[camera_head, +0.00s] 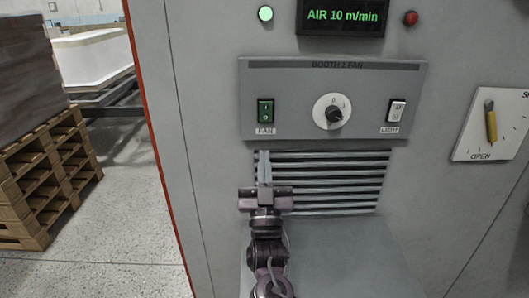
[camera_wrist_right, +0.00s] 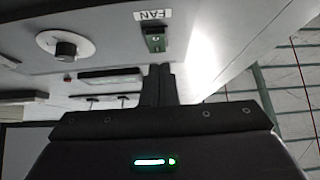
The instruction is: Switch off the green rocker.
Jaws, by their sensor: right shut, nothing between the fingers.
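In the right wrist view the green rocker (camera_wrist_right: 155,41) is just beyond my fingertips. My right gripper (camera_head: 264,154) is shut and empty, its fingers pointing up, a little below the FAN label in the head view. In the right wrist view my right gripper (camera_wrist_right: 157,70) shows its two fingers together, and a small gap to the rocker seems to remain. My left gripper is not in view.
The panel also has a round knob (camera_head: 334,114) and a white LIGHT rocker (camera_head: 396,111). Above are a lit green lamp (camera_head: 265,14), a display (camera_head: 342,15) reading AIR 10 m/min and a red button (camera_head: 410,18). A yellow lever (camera_head: 491,122) is right. Louvre slats (camera_head: 335,180) lie below.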

